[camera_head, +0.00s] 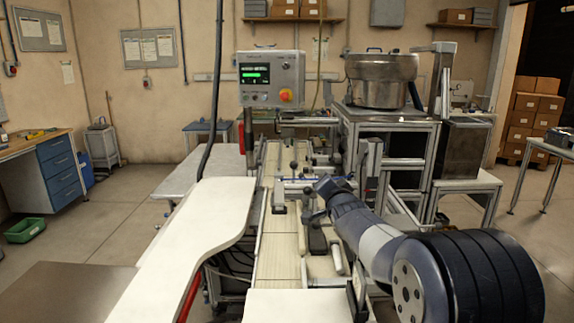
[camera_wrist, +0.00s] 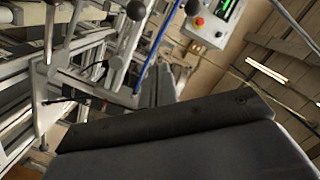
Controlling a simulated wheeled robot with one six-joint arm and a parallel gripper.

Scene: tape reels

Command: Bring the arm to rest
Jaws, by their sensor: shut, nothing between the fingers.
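My arm reaches in from the lower right of the head view, over the right side of the conveyor machine. My gripper (camera_head: 325,187) is at its far end, above the conveyor (camera_head: 283,215) and among the clamps and knobs. It is small there and partly merges with the machine parts behind it. It is shut and empty. In the wrist view a dark grey block with a black screwed bar fills the bottom. Behind it are metal rails, round black knobs (camera_wrist: 136,10) and a blue line. I cannot tell whether the gripper touches any of these.
A control box (camera_head: 271,79) with a green screen and orange-red button stands beyond the conveyor. A steel bowl (camera_head: 380,80) sits on a frame at the back right. A white curved worktop (camera_head: 190,240) lies left of the conveyor. Open floor (camera_head: 100,215) lies further left.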

